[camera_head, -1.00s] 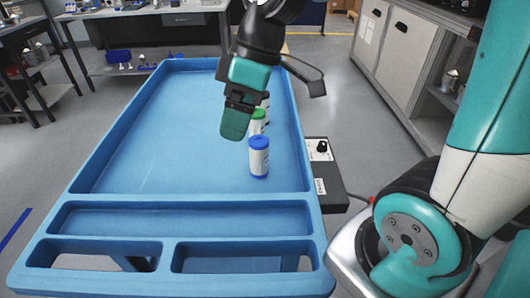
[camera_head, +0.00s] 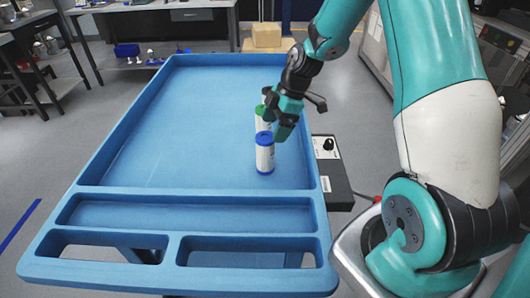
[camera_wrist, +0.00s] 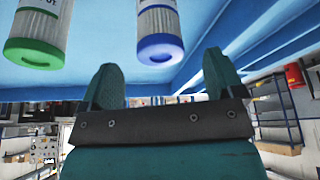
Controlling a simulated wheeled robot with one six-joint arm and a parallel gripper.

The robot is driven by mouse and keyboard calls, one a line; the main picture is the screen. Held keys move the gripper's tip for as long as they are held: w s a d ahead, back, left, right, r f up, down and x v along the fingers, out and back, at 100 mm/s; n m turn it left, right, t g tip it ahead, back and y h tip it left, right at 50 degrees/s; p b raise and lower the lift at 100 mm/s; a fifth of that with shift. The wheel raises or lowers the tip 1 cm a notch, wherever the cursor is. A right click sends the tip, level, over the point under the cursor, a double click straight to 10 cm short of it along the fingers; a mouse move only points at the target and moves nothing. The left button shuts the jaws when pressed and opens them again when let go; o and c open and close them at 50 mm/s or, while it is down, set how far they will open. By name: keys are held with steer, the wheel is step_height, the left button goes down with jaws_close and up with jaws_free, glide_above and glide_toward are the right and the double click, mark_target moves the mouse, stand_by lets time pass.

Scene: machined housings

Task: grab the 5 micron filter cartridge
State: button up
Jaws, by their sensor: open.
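A white cartridge with a blue cap (camera_head: 265,153) stands upright in the blue tray (camera_head: 180,120). A white cartridge with a green cap (camera_head: 263,119) stands just behind it. A darker-topped one shows partly behind that, mostly hidden by my arm. No micron marking is readable. My gripper (camera_head: 284,128) is right of the green and blue cartridges, near the tray's right wall. In the wrist view my gripper (camera_wrist: 163,78) is open and empty; the blue-ended cartridge (camera_wrist: 160,30) lies ahead between the fingers' lines, apart from them. The green-ended cartridge (camera_wrist: 37,35) is further left.
The tray's raised right wall runs close beside the cartridges. A black box with a knob (camera_head: 327,150) sits outside that wall. The tray's left and middle floor is clear. Cardboard boxes (camera_head: 266,36) stand beyond the tray's far end.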

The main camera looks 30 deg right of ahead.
mark_target(268, 136)
steer(key=shift+p+x, duration=0.6)
steer(key=shift+x, duration=2.6)
steer(key=shift+a+r, duration=0.1)
steer(key=c, duration=1.1)
